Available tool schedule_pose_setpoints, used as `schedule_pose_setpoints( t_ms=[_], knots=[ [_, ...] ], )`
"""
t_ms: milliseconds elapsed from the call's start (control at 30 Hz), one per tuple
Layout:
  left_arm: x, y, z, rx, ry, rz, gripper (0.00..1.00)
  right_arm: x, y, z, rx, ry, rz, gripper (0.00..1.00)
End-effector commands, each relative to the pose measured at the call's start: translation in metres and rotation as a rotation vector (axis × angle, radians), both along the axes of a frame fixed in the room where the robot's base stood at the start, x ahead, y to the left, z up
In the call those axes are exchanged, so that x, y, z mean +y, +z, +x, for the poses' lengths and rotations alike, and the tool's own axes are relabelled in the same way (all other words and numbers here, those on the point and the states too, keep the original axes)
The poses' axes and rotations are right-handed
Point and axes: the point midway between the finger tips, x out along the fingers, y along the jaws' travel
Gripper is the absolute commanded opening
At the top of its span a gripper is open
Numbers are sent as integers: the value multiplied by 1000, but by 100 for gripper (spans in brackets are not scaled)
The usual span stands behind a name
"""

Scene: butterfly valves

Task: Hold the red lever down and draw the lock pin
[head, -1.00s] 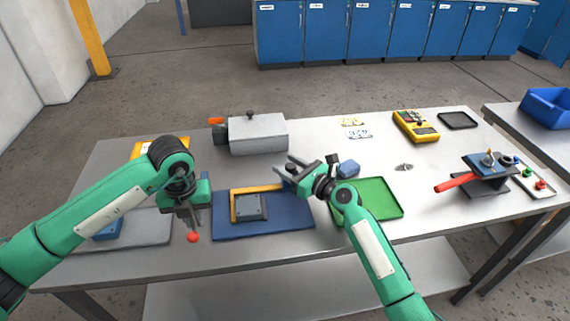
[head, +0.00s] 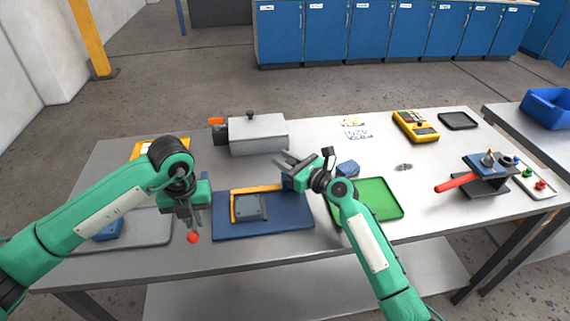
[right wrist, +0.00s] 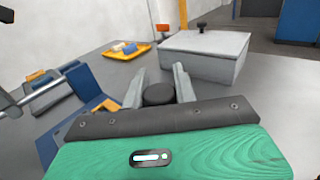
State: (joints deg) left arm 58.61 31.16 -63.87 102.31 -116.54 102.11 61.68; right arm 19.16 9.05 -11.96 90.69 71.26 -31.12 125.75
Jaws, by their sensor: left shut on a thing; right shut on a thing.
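My left gripper (head: 192,222) points down at the left of the blue fixture, its fingers shut at the red ball end (head: 193,238) of the red lever; the rest of the lever is hard to see. The blue base (head: 265,228) carries an orange bracket and a grey block (head: 250,208). My right gripper (head: 283,160) is over the far right corner of this base. In the right wrist view, its two fingers (right wrist: 158,88) stand on both sides of a black knob (right wrist: 158,95), seemingly the lock pin's head. The pin's shaft is hidden.
A grey box (head: 258,135) with a black knob stands behind. A green tray (head: 375,200) and a blue block (head: 348,168) lie near my right arm. Another valve with a red handle (head: 455,183) stands at the right. A yellow tray (head: 150,148) is behind my left arm.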

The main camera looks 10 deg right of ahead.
Motion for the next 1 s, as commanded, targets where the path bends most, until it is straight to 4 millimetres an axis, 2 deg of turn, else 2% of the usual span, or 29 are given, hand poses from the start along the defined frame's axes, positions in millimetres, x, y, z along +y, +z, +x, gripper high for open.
schedule_pose_setpoints(
  t_ms=[100, 400, 433, 500, 533, 833, 1000],
  knots=[
    [0, -1, 0, 0, 1, 0, 0, 1, 12, 0, -2, 0, 1, 0],
    [0, -1, 1, -1, 2, 0, 0, 1, 15, 0, -4, 0, 2, 0],
    [0, -1, 1, -1, 2, 0, 0, 1, 16, 0, -4, 0, 2, 34],
    [0, -1, 1, -1, 2, 0, 0, 1, 16, 0, -4, 0, 2, 48],
    [0, -1, 1, -1, 2, 0, 0, 1, 15, 0, -4, 0, 2, 49],
    [0, 0, 1, -1, 1, 0, 0, -1, 13, -2, -1, -1, 1, 49],
    [0, 0, 1, -1, 1, 0, 0, -12, 13, -16, -1, -1, 1, 49]
  ],
)
